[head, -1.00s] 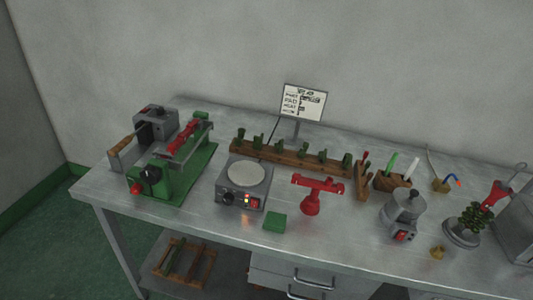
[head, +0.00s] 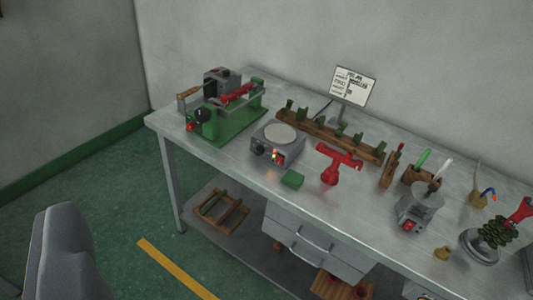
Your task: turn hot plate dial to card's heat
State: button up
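The hot plate (head: 284,137) is a grey box with a pale round top, standing on the bench left of the middle. Its dark dial (head: 260,151) is on the front face, beside a small lit lamp and a red switch (head: 279,158). The white card (head: 354,87) stands on a holder at the back of the bench; its dark writing is too small to read. My gripper is not in view. A grey rounded part at the lower left, which I cannot identify for sure, stands clear of the bench.
A green machine (head: 228,122) stands left of the hot plate. A wooden rack (head: 315,136) is behind. Drawers (head: 297,234) hang below; the green floor in front is open.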

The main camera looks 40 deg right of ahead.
aim_at(259, 151)
jog(key=z, duration=0.4)
jog(key=i, duration=1)
jog(key=z, duration=0.05)
